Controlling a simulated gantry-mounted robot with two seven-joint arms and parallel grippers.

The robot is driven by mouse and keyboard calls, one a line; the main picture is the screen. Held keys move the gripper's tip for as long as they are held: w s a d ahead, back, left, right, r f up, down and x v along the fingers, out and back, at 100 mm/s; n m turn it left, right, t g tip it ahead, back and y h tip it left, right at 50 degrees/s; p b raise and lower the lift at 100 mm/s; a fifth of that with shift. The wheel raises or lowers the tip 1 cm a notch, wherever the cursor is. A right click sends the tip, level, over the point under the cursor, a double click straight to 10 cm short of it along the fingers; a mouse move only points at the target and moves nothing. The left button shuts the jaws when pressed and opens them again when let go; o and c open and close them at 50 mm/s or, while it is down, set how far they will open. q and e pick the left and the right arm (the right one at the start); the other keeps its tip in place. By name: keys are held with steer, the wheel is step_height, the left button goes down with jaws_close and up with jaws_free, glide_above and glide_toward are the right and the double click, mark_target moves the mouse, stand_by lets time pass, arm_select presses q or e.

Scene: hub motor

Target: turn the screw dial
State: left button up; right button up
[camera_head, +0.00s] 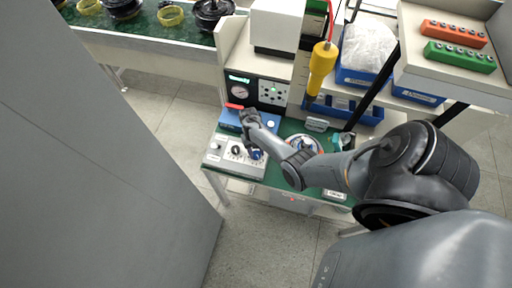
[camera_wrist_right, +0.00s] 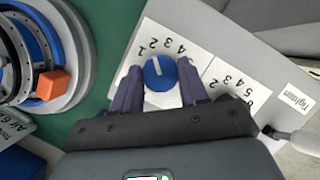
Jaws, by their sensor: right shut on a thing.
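The screw dial is a round blue knob (camera_wrist_right: 160,73) with a pale pointer line, on a white scale plate printed with numbers in the right wrist view. The pointer tilts slightly toward the upper left, between the numbers 2 and 3. The two dark fingers of my right gripper (camera_wrist_right: 160,85) stand on either side of the knob and are shut on it. In the head view my right gripper (camera_head: 255,153) is at the right end of the grey control box (camera_head: 228,163), pointing down, and largely hides the knob. My left gripper is not in view.
A second numbered scale (camera_wrist_right: 230,88) lies right of the knob. A round blue-and-white fixture (camera_head: 303,144) stands on the green table beside my right arm. A yellow screwdriver (camera_head: 322,65) hangs above the table. Blue bins and a shelf with screw racks (camera_head: 459,57) are behind.

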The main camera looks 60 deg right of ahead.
steer(key=o, duration=1)
steer(key=shift+o, duration=0.2)
steer(key=shift+w+d+r+p, duration=0.15)
steer(key=shift+r+p, duration=0.25)
steer(key=shift+r, duration=0.1)
steer(key=p+v, duration=0.2)
steer(key=v, duration=0.2)
steer(key=shift+v, duration=2.9)
